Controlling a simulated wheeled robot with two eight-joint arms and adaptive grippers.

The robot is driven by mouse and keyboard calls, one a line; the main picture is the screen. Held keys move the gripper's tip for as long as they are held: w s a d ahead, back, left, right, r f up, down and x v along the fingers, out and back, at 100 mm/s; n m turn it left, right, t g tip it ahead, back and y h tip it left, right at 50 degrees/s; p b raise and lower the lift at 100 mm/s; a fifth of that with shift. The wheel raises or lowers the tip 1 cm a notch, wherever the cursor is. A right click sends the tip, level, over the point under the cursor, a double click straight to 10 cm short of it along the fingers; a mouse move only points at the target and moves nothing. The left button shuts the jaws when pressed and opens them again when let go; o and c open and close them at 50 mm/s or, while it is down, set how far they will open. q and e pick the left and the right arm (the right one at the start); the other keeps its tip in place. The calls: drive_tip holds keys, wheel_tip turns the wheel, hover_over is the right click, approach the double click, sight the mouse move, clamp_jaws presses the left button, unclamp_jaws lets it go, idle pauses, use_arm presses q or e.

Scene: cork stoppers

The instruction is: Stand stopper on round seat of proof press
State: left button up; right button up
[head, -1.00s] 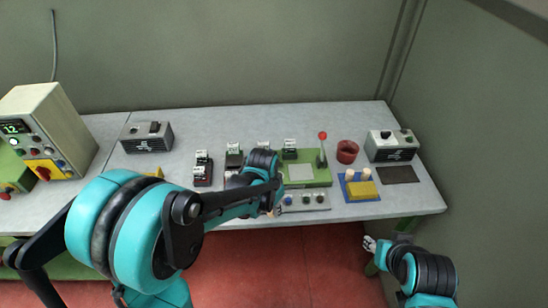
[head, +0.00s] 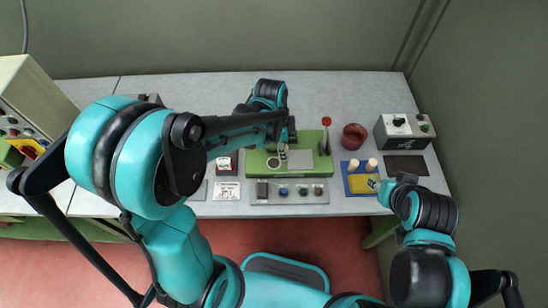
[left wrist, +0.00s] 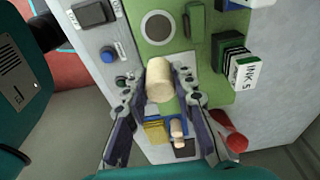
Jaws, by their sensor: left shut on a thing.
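The green proof press (head: 305,170) stands near the front of the table, with a red-knobbed lever (head: 326,122) at its right. My left gripper (head: 283,152) is over the press, close to the seat. In the left wrist view it is shut on a pale cork stopper (left wrist: 160,80), which is apart from the seat in the picture. My right gripper (head: 390,192) is at the table's front right; its fingers are unclear.
A blue tray (head: 350,182) with two upright stoppers (head: 372,164) and a yellow block (head: 363,184) lies right of the press. A grey button panel (head: 262,197) lies before the press.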

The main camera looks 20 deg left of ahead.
sight(276, 163)
use_arm(q)
drive_tip(key=a+f, duration=0.2)
drive_tip(key=a, duration=0.1)
drive_tip(key=shift+f+b, duration=0.9)
drive_tip(key=shift+f, duration=1.05)
drive_tip(key=shift+s+f, duration=0.1)
drive_tip(key=o, duration=0.4)
drive_tip(key=shift+o, duration=0.2)
